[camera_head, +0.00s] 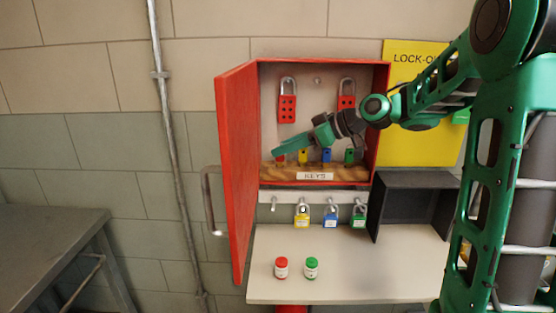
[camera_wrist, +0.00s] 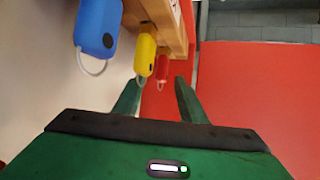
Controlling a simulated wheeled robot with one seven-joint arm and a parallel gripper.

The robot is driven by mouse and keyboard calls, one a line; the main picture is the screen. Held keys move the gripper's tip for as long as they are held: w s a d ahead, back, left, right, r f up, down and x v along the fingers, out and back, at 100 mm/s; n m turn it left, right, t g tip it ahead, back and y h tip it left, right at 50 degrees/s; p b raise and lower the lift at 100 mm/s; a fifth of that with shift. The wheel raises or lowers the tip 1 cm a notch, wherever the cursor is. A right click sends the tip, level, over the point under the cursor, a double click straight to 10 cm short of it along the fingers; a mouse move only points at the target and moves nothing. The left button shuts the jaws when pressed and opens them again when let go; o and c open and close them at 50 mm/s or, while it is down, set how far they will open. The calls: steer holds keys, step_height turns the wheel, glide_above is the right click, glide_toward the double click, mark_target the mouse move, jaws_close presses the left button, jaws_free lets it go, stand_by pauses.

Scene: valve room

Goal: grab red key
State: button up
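In the head view only a bit of red (camera_head: 281,159) shows below my fingertips. My gripper (camera_wrist: 158,92) is open and empty, its two green fingers apart. In the head view my gripper (camera_head: 288,147) reaches leftward in front of the rack. I cannot tell whether a finger touches the key.
A green key (camera_head: 349,156) is at the rack's right. The open cabinet door (camera_head: 238,165) stands left. Padlocks hang below the cabinet; two small jars (camera_head: 311,268) stand on the shelf.

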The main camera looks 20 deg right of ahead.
steer(key=shift+x, duration=1.2)
steer(key=shift+c, duration=0.7)
jaws_close()
steer(key=shift+r, duration=0.2)
